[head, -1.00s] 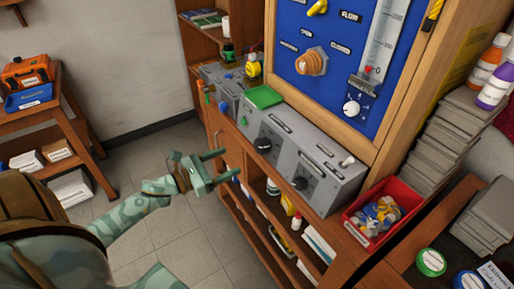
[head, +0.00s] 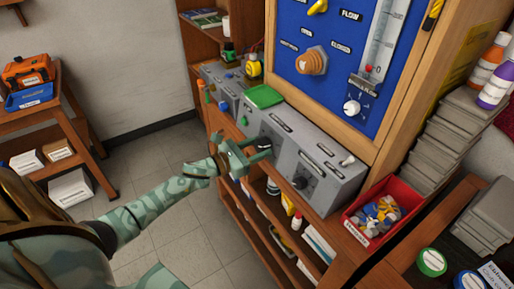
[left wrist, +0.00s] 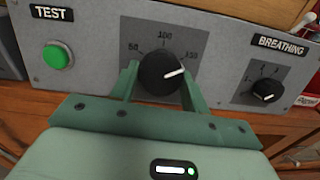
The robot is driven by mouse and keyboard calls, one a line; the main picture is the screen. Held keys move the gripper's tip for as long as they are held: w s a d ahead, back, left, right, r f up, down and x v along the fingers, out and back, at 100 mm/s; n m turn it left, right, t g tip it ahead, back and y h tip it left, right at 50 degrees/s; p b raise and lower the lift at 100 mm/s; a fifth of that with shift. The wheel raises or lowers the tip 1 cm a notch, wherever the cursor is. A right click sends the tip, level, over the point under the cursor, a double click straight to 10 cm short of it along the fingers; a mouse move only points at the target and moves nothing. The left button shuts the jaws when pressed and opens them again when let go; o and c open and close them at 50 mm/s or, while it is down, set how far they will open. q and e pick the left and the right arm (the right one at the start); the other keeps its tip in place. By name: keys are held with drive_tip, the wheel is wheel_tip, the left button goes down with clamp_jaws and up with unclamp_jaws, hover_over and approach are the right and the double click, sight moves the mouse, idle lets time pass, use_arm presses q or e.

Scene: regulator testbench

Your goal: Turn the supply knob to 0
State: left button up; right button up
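The large black knob (left wrist: 162,72) sits on a grey dial plate marked 50, 100 and 150 on the front of the grey testbench panel (left wrist: 95,35). Its white pointer aims to the right, close to 150. No supply label or 0 mark shows in the left wrist view. My left gripper (left wrist: 160,80) has one finger on each side of this knob; whether they touch it is unclear. In the head view my left gripper (head: 262,147) reaches the panel front from the left and partly covers the knob. My right gripper is out of view.
A green TEST button (left wrist: 57,56) is left of the knob, and a smaller BREATHING knob (left wrist: 266,90) is to the right. A red bin (head: 353,228) with small parts stands right of the panel. Wooden shelves (head: 262,235) lie below. A blue gauge board (head: 330,30) rises behind.

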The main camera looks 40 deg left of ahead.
use_arm(q)
drive_tip(key=shift+c, duration=1)
drive_tip(key=shift+n, duration=0.3)
